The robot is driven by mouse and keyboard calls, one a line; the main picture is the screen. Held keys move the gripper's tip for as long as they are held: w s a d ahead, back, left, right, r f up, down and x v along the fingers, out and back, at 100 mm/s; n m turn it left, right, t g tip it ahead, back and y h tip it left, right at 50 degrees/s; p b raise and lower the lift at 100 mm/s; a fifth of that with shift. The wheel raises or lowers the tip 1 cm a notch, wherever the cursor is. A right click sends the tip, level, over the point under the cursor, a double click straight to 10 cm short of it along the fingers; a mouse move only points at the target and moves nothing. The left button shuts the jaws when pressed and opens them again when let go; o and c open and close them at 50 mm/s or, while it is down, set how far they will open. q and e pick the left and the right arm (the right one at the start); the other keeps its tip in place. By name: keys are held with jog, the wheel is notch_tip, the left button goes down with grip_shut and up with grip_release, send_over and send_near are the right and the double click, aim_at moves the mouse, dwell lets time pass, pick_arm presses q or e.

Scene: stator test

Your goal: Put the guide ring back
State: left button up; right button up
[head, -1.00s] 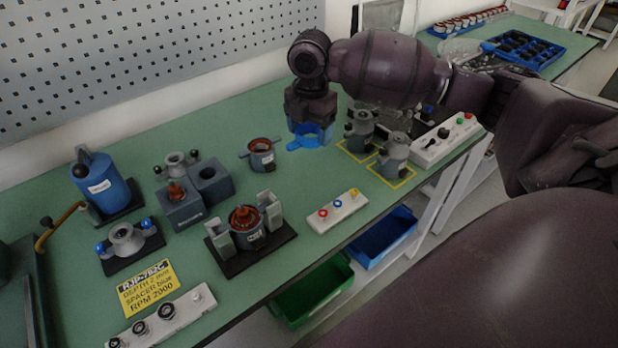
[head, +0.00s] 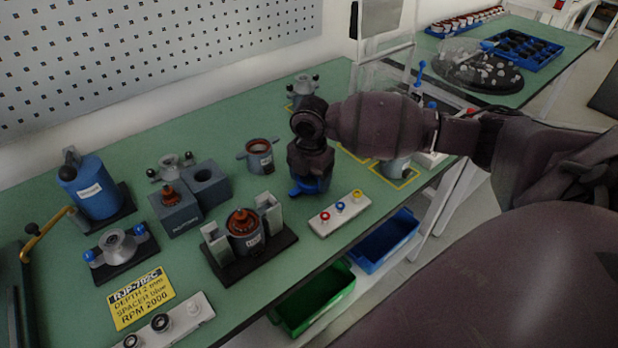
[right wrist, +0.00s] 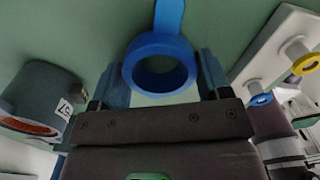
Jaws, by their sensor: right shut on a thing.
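My right gripper (head: 311,182) is shut on a blue ring with a flat handle (right wrist: 161,65), which I take to be the guide ring. In the right wrist view the ring sits between the two fingers, its opening showing bare green bench and its handle pointing to the top of the picture. In the head view only part of the blue ring shows under the wrist, near the front of the bench, behind the strip of coloured rings. I cannot tell how high it is above the bench. My left gripper is not in view.
A stator in a clamp (head: 245,228) stands left of the gripper. A grey cup with side handles (head: 259,153) is behind it. The white strip (head: 325,225) holds red, blue and yellow rings. Yellow-outlined spots (head: 408,183) lie right. Blue (head: 392,250) and green bins hang below the edge.

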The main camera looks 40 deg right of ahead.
jog(key=shift+f, duration=0.25)
jog(key=shift+r, duration=0.1)
jog(key=o, duration=0.9)
